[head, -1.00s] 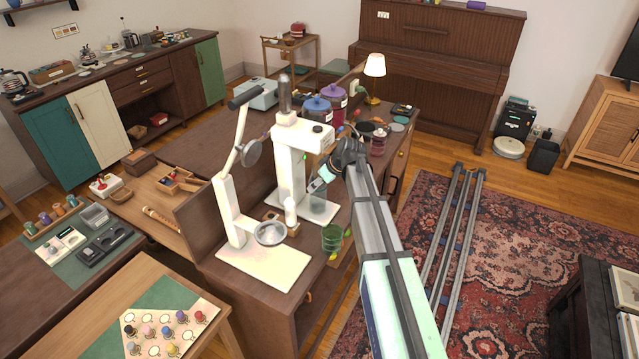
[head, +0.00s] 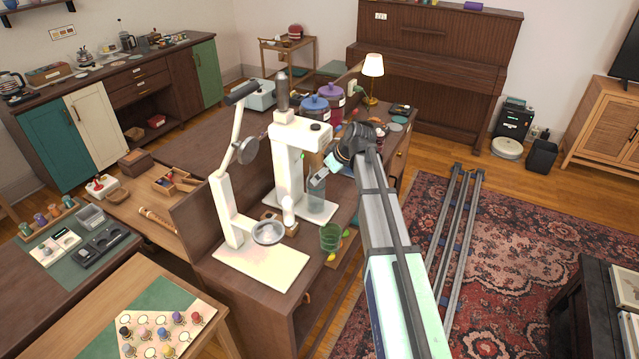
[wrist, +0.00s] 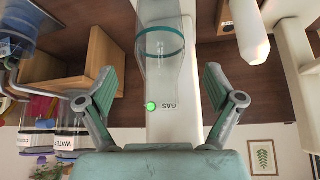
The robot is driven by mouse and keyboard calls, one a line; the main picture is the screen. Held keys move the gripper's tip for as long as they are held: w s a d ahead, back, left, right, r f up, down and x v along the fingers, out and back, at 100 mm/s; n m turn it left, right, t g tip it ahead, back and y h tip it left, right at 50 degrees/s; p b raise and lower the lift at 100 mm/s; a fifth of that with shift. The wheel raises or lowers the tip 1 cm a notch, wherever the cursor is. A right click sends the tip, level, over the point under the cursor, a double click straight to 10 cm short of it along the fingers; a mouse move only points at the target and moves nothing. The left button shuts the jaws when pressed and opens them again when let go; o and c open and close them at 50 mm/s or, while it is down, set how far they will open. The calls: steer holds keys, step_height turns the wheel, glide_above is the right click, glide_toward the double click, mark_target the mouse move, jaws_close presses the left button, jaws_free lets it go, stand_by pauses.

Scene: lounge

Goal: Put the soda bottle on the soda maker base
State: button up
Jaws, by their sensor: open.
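My gripper (head: 318,178) is at the bottle's side. In the wrist view my gripper's fingers (wrist: 160,90) are open on both sides of the bottle, with gaps.
A white lever press (head: 240,190) stands close on the left. A green cup (head: 330,238) is near the counter's front edge. Blue and purple jars (head: 330,100) and a lit lamp (head: 373,66) stand behind. The floor to the right has rails and a rug.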

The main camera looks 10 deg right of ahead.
steer(key=b+v, duration=0.1)
steer(key=v, duration=0.5)
steer(key=shift+r, duration=0.15)
stand_by(1.9)
